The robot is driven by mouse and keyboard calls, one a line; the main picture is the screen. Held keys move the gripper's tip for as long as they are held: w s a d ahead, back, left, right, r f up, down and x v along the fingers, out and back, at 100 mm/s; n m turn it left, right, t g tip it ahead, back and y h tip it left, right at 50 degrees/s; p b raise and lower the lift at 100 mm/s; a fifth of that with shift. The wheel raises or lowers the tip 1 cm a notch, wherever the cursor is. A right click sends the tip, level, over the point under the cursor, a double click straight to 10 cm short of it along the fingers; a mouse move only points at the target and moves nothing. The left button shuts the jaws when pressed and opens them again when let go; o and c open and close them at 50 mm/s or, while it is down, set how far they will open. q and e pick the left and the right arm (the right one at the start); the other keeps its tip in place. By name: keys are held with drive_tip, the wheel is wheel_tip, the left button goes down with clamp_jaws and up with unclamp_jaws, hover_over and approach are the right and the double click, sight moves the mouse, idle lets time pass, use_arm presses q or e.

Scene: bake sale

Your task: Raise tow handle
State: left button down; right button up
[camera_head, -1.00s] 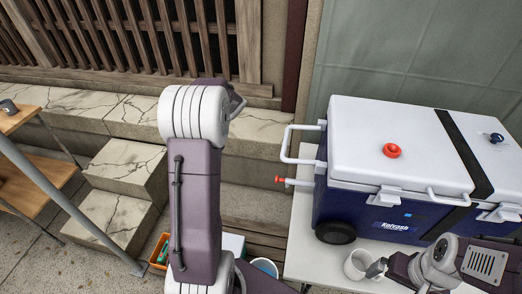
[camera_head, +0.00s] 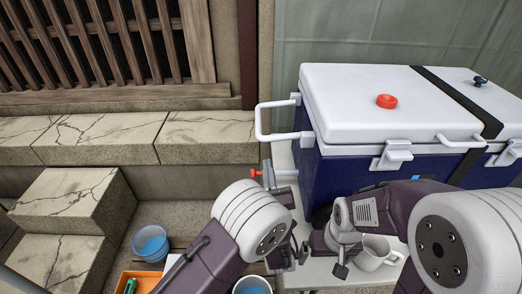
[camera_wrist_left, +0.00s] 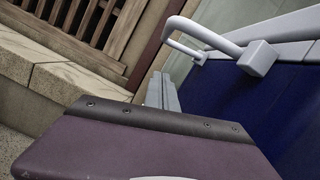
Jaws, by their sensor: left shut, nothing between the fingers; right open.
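The cooler (camera_head: 400,110) has a white lid and dark blue body. Its pale grey tow handle (camera_head: 258,122) is a loop sticking out from the upper left end. In the left wrist view the handle (camera_wrist_left: 190,27) shows at upper middle, above and beyond the fingertips. My left gripper (camera_head: 268,168) is shut and empty, below the handle and beside the red-knobbed spigot (camera_head: 256,173). Its fingers (camera_wrist_left: 163,88) appear apart from the handle. My right gripper (camera_head: 320,260) is open and empty, low in front of the cooler and left of the white mug (camera_head: 375,254).
The cooler stands on a white table (camera_head: 300,275). Stone steps (camera_head: 75,200) and a wooden lattice (camera_head: 100,45) lie behind at left. A blue-filled bucket (camera_head: 151,244) and an orange crate (camera_head: 140,280) sit low at left. Air left of the handle is clear.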

sight(260, 129)
drive_tip(key=shift+f, duration=0.25)
drive_tip(key=shift+d+r, duration=0.1)
drive_tip(key=shift+r, duration=0.1)
use_arm(q)
drive_tip(key=w+a+r, duration=0.1)
drive_tip(key=w+r, duration=0.5)
drive_tip(key=w, duration=0.3)
drive_tip(key=shift+a, duration=0.35)
drive_tip(key=shift+a+r, duration=0.2)
drive_tip(key=shift+r, duration=0.6)
use_arm(e)
drive_tip(key=shift+a, duration=0.2)
use_arm(q)
drive_tip(key=shift+s, duration=0.1)
